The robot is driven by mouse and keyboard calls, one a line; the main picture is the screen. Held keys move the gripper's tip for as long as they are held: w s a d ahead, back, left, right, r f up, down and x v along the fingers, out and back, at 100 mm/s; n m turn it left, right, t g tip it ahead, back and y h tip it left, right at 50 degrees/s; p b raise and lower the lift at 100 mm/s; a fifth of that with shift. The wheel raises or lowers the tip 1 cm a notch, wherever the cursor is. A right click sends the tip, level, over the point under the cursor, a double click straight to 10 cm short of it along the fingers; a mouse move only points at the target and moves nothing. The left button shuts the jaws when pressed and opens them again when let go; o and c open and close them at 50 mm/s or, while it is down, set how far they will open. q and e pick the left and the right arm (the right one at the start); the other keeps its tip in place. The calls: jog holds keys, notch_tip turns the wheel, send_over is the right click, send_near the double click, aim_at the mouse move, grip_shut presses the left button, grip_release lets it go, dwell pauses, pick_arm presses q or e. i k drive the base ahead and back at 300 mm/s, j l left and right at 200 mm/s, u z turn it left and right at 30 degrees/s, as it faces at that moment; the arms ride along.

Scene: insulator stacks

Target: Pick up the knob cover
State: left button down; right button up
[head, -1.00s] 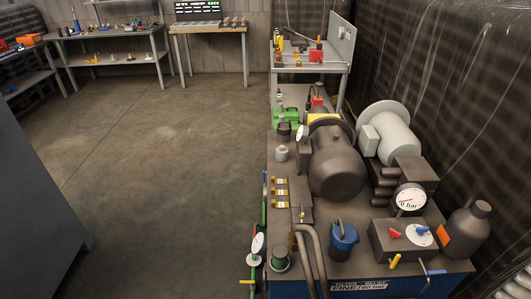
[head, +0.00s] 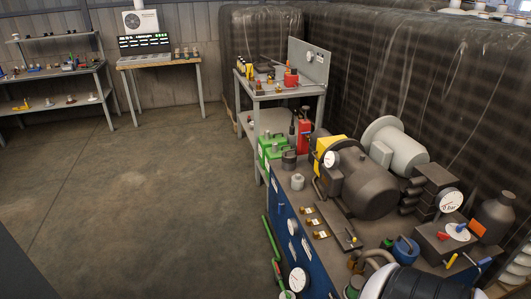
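I cannot pick out a knob cover with certainty in the head view. A dark control box (head: 431,246) at the right end of the machine bench carries a white round plate (head: 458,231) with a small blue-and-red handle on it. An orange tag or plate (head: 477,228) stands just right of it. A small red part (head: 443,236) sits on the box's left side. Neither of my grippers shows in this view.
The blue-sided bench (head: 308,258) holds a dark motor (head: 368,185), a grey blower (head: 397,150) and a pressure gauge (head: 451,201). A grey shelf stand (head: 257,96) is behind. Wrapped stacks (head: 420,75) block the right. Open floor (head: 150,190) lies left.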

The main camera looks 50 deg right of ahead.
aim_at(298, 180)
jog(key=i+z, duration=0.2)
jog(key=i, duration=0.2)
jog(key=i+j+z, duration=0.15)
jog(key=i, duration=0.25)
jog(key=i+j+z, duration=0.2)
jog(key=i, duration=0.15)
jog(key=i+z, duration=0.8)
jog(key=i, duration=0.2)
jog(key=i+j+z, duration=0.8)
jog(key=i, duration=0.15)
